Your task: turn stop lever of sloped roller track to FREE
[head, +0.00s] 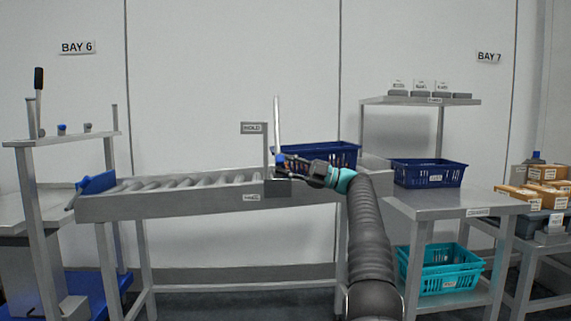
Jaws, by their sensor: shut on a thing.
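The sloped roller track (165,205) runs across the left and middle of the head view, with grey rollers and a metal side rail. A sign reading HOLD (252,128) stands on a post above its right part. A lower label (252,197) on the rail is too small to read surely. The stop lever (277,125) shows as a pale rod standing nearly upright beside the HOLD sign, with a blue part near its lower end. My gripper (282,169) reaches in from the right and is shut on the lever low down; its fingertips are small and partly hidden.
A dark blue crate (345,153) sits behind my gripper at the track's right end. Another blue crate (428,174) stands on the right table (447,205), with teal crates (450,283) below. A lever stand (75,139) is at the left. Open floor lies beneath the track.

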